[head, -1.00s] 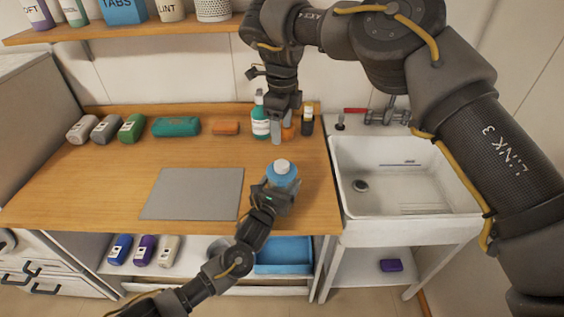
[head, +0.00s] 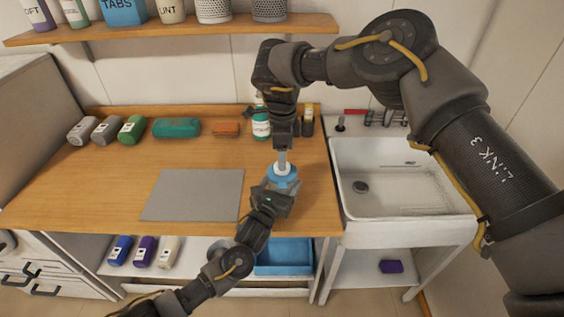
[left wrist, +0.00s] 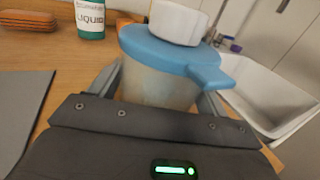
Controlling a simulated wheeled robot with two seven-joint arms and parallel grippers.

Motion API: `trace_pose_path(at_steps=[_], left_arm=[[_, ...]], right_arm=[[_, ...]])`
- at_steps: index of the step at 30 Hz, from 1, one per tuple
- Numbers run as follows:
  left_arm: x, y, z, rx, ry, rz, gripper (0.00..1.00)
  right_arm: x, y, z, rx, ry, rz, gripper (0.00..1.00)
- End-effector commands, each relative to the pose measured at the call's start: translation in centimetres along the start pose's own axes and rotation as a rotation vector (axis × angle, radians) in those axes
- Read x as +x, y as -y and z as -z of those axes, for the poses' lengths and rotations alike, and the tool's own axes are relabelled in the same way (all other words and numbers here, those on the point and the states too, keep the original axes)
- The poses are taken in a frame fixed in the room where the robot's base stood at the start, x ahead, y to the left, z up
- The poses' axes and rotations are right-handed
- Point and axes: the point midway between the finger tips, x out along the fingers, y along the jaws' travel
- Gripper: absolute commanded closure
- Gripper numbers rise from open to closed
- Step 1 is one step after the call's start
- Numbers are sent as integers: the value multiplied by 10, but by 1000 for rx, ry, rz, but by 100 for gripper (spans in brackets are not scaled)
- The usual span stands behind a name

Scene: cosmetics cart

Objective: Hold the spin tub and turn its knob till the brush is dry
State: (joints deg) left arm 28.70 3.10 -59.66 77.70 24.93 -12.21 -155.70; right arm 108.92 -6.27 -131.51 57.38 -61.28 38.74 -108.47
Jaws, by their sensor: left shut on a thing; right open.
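The spin tub (head: 283,180) stands on the wooden counter with a blue lid and a white knob (head: 281,168) on top. In the left wrist view the tub (left wrist: 160,85) has a cloudy body, and its knob (left wrist: 178,22) is plain to see. My left gripper (head: 276,194) is shut on the tub's body from the front. My right gripper (head: 283,153) points straight down right over the knob and is open; I cannot tell whether its fingers touch the knob. The brush is not visible; the tub's inside is too cloudy to make out.
A liquid bottle (head: 260,125) and small dark bottles stand behind the tub. A white sink (head: 395,180) lies to the right. A grey mat (head: 193,195) lies to the left, with an orange brush-like block (head: 226,130) and a green case (head: 176,128) behind it.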

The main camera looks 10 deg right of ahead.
Motion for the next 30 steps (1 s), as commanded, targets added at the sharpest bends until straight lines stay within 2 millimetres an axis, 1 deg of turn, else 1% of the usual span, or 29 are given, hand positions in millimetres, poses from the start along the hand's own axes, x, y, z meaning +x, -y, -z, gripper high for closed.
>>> trace_pose_path(at_steps=[1,3,7,12,18,19,27,29,30], left_arm=[[0,0,-1,0,1,0,55],[0,0,-1,0,1,0,55],[0,0,-1,0,1,0,55],[0,0,0,0,1,0,55],[0,0,0,0,1,0,55],[0,0,0,0,1,0,55],[0,0,0,0,1,0,55],[0,0,0,0,1,0,55],[0,0,0,0,1,0,55]], right_arm=[[9,0,0,1,0,-3,39],[19,0,0,1,0,-2,39],[31,0,0,1,0,-1,39],[36,0,0,1,0,1,39],[36,0,0,1,0,1,39],[36,0,0,1,0,1,40],[36,0,0,1,0,1,76],[36,0,0,1,0,1,83],[36,0,0,1,0,1,84]])
